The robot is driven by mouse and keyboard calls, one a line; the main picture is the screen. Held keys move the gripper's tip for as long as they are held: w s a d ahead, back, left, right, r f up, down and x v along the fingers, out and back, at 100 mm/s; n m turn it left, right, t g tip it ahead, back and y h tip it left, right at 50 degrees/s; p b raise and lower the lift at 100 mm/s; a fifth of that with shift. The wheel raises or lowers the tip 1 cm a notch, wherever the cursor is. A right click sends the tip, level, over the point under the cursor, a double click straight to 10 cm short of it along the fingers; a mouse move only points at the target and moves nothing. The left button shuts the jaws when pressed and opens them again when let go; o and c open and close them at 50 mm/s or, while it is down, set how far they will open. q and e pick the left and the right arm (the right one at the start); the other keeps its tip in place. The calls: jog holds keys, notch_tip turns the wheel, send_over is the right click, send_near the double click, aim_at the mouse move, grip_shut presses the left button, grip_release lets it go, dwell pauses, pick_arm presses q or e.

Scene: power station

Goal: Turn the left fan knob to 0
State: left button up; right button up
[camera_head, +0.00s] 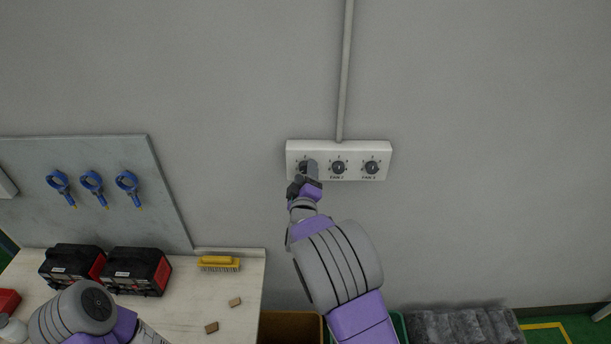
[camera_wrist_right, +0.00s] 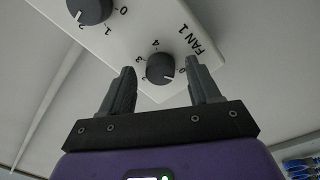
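A white panel (camera_head: 352,147) on the wall carries three dark round knobs in a row. The left knob (camera_head: 304,167) is mostly covered by my right gripper (camera_head: 307,168) in the head view. In the right wrist view, a dark knob (camera_wrist_right: 159,67) with a white mark sits beside the label FAN 1, between the two fingers of my right gripper (camera_wrist_right: 166,82). The fingers are open with a gap on each side. The white mark points to the lower right in that view; the digit there is hard to read. My left gripper is out of view.
The middle knob (camera_head: 338,167) and right knob (camera_head: 371,167) stand close to the right of my gripper. A grey conduit (camera_head: 345,80) rises from the panel. A workbench (camera_head: 185,315) with red-black boxes (camera_head: 137,270) and a yellow brush (camera_head: 219,263) is lower left.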

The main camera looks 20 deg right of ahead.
jog(key=b+v, duration=0.1)
jog(key=v, duration=0.6)
jog(key=shift+s, duration=0.3)
jog(key=shift+f, duration=0.15)
